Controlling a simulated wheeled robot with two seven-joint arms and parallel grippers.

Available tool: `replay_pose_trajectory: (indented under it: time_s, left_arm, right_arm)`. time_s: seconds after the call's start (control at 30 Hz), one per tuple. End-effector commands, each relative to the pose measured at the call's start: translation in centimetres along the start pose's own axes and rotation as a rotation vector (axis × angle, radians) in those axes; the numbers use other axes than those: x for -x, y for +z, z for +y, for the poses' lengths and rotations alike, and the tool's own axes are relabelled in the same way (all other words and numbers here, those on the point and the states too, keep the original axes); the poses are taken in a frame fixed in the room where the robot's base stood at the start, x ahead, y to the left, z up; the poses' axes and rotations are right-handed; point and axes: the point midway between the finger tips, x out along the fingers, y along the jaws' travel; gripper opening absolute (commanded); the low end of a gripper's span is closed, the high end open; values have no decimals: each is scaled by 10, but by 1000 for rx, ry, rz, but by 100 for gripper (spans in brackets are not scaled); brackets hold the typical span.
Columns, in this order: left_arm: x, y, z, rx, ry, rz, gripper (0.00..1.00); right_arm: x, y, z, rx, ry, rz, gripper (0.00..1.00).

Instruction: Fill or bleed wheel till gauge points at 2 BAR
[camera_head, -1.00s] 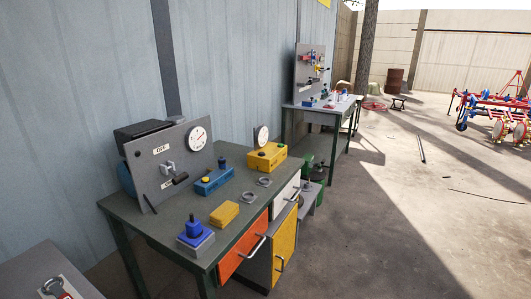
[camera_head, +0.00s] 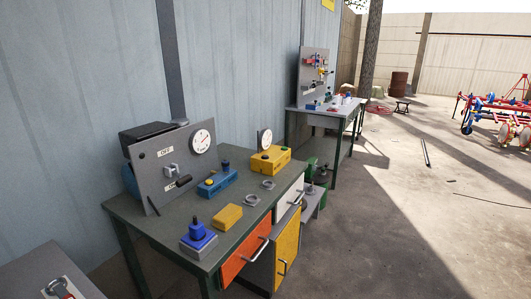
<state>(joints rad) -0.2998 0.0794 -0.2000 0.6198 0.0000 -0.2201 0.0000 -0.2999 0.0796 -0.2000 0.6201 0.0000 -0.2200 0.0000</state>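A grey panel (camera_head: 160,180) with OFF and ON labels and a dark-handled lever (camera_head: 180,182) stands on the workbench (camera_head: 150,229). A round white gauge (camera_head: 202,141) is at its upper right; its reading is too small to tell. A smaller gauge (camera_head: 265,139) stands behind a yellow block (camera_head: 270,160) with dark knobs. A blue block (camera_head: 216,183) with a yellow button, a plain yellow block (camera_head: 228,217) and a blue-and-grey block (camera_head: 198,240) with a dark blue knob also lie on the bench. No wheel is clearly identifiable as the task's one. Neither gripper is visible.
The bench has an orange drawer (camera_head: 244,250) and a yellow door (camera_head: 287,248). A second bench (camera_head: 320,111) with a tool panel stands farther back. A red and blue farm machine (camera_head: 500,112) stands at the far right. The concrete floor (camera_head: 390,230) on the right is largely open.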

Motion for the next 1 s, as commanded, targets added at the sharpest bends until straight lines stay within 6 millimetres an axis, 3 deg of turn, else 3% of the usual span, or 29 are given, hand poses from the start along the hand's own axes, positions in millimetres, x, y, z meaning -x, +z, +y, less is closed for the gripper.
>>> replay_pose_trajectory:
  time_s: [0.07,0.23,1.0]
  left_arm:
    - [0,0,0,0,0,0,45]
    - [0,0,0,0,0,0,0]
    - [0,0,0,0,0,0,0]
  right_arm:
    - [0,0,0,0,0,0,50]
    - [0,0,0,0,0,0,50]
    - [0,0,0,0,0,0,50]
